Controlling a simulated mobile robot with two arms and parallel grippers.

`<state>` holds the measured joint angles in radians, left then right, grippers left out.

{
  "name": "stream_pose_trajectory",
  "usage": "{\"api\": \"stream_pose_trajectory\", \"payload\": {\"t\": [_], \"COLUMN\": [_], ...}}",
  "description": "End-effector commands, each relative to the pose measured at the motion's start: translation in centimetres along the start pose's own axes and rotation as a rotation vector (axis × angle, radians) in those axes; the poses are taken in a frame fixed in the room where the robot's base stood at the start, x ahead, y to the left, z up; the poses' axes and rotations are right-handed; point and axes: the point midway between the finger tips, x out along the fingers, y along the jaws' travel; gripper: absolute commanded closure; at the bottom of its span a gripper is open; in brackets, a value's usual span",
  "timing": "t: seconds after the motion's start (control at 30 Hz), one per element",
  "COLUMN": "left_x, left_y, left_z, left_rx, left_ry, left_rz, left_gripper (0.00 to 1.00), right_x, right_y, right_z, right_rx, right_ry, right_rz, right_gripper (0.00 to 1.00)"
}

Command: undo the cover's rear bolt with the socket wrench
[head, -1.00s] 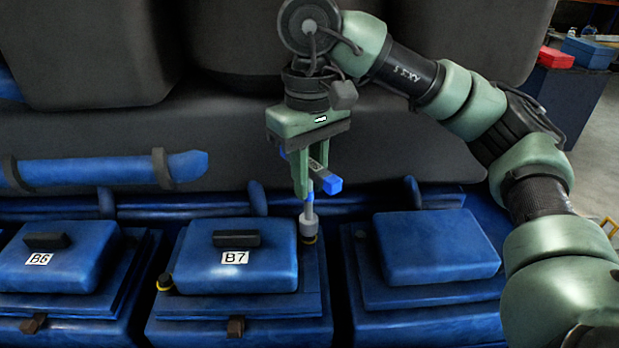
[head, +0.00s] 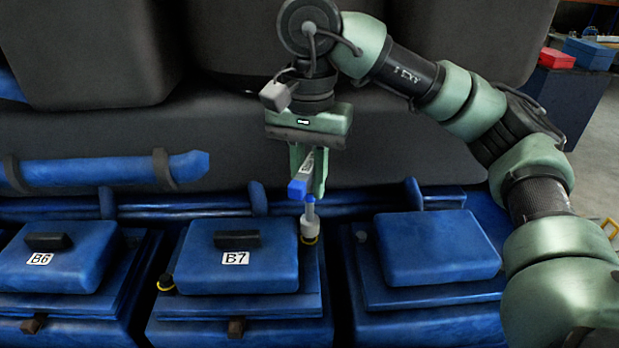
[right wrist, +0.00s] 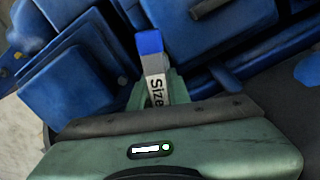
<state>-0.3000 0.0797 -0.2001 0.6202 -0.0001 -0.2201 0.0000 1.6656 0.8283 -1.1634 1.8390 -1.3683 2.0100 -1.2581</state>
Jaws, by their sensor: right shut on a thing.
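The blue cover labelled B7 (head: 240,272) sits in the middle of the head view, with a black handle on top. My right gripper (head: 310,192) is above its rear right corner, shut on the socket wrench (head: 298,189). The wrench has a blue-ended bar and a grey shaft that points down. In the right wrist view the wrench bar (right wrist: 155,80) shows "Size" lettering. My left gripper is not seen.
Cover B6 (head: 60,270) is at the left and an unlabelled blue cover (head: 437,250) at the right. Blue pipes (head: 150,212) run behind the covers, below a large dark engine body (head: 80,130). Red (head: 557,58) and blue (head: 588,53) boxes stand far off.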

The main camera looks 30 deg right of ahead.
Motion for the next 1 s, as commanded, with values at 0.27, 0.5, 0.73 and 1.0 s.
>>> {"api": "stream_pose_trajectory", "payload": {"t": [0.27,0.5,0.73,1.0], "left_x": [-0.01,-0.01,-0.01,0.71], "left_y": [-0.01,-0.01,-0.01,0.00], "left_z": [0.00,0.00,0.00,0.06], "left_rx": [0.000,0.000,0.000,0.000], "left_ry": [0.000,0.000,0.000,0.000], "left_rz": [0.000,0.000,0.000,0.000], "left_gripper": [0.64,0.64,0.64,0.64], "right_x": [-0.05,-0.05,-0.05,0.82], "right_y": [-0.03,-0.05,-0.16,-0.15], "right_z": [0.03,0.03,0.00,0.00], "right_rx": [0.160,0.161,0.160,0.159], "right_ry": [0.000,0.000,0.000,0.000], "right_rz": [-0.001,-0.001,-0.001,0.000], "right_gripper": [1.00,1.00,1.00,1.00]}}
